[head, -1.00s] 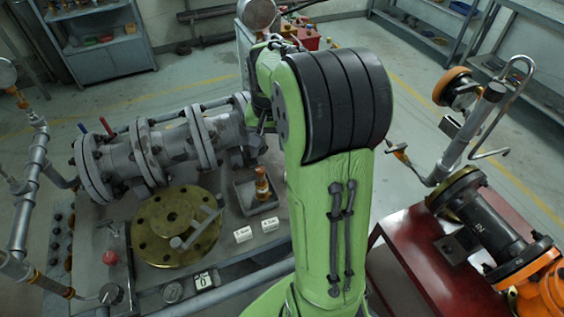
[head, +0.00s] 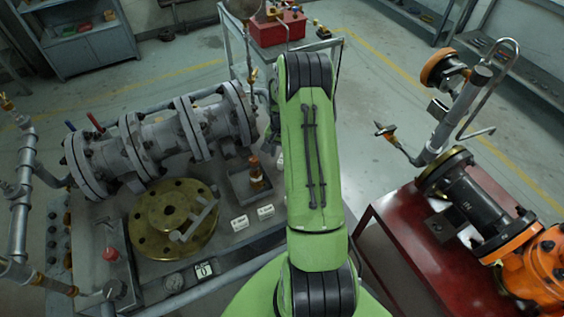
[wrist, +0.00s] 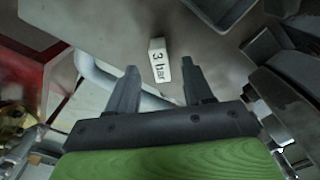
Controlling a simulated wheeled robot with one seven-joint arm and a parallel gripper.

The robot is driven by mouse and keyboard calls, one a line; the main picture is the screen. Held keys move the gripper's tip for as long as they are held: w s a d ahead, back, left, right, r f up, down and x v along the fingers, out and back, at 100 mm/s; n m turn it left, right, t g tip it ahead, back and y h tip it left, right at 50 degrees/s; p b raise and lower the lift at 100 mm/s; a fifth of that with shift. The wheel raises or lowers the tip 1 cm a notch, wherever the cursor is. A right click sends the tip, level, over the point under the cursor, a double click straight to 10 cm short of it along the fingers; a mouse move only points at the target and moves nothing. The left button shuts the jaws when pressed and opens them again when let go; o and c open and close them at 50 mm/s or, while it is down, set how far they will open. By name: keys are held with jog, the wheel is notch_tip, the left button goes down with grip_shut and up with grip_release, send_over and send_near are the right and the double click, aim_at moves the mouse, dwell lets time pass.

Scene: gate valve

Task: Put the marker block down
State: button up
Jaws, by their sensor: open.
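A white marker block (wrist: 160,62) reading "3 bar" shows in the wrist view, on the grey bench top (wrist: 120,25). My gripper (wrist: 160,78) is open, with one dark finger to each side of the block. The block appears at the mouth of the jaws, and I see gaps between it and both fingers. In the head view my green arm hides the gripper. Two white blocks, one to the left (head: 239,223) and one to the right (head: 266,211), sit left of my arm there; their lettering is too small to read.
A grey tray (head: 240,187) holding a brass fitting (head: 256,173) sits behind the two blocks. A brass flange (head: 150,238) and a grey valve pipe assembly (head: 160,140) fill the bench's left. A red table (head: 400,240) with piping stands to the right.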

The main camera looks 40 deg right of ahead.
notch_tip(320, 180, down, 4)
jog(key=shift+r, duration=0.35)
grip_shut()
notch_tip(320, 180, up, 10)
jog(key=shift+r+p, duration=0.1)
jog(key=shift+p, duration=0.4)
